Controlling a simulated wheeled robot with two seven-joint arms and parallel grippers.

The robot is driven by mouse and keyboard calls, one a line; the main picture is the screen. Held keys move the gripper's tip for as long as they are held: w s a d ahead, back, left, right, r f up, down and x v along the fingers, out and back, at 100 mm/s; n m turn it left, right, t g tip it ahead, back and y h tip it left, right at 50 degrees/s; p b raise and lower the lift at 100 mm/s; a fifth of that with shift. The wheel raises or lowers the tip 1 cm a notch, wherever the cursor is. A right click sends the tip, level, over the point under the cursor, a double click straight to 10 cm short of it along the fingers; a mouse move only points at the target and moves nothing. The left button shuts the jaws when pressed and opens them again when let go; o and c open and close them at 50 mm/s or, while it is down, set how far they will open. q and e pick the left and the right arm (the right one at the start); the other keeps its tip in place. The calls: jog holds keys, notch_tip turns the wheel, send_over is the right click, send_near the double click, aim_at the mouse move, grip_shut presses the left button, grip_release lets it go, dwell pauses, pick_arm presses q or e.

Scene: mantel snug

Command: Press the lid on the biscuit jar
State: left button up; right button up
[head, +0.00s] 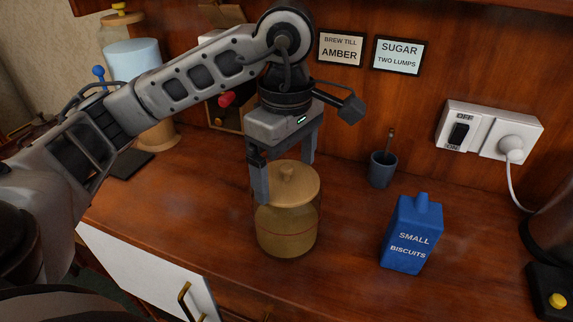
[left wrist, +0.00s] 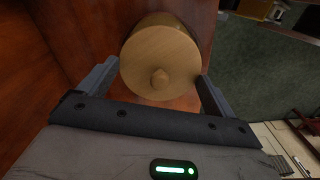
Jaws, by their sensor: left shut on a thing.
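The biscuit jar (head: 287,235) is a clear glass jar with tan contents and a thin red line around it. It stands upright on the wooden counter. A round wooden lid (head: 300,186) with a small knob is at the jar's mouth; I cannot tell whether it is fully seated. My left gripper (head: 285,179) points down from above, shut on the lid with one finger on each side. My right gripper is not in view.
A blue "Small Biscuits" packet (head: 408,240) stands right of the jar. A dark blue cup (head: 383,170) is behind it. A socket panel (head: 488,132) and two signs are on the back wall. An appliance (head: 552,250) stands far right. The counter's front edge is close.

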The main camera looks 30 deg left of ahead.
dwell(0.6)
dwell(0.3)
pick_arm(q)
jog(key=o, duration=0.7)
jog(key=shift+r+p, duration=2.85)
jog(key=shift+r, duration=0.65)
grip_shut()
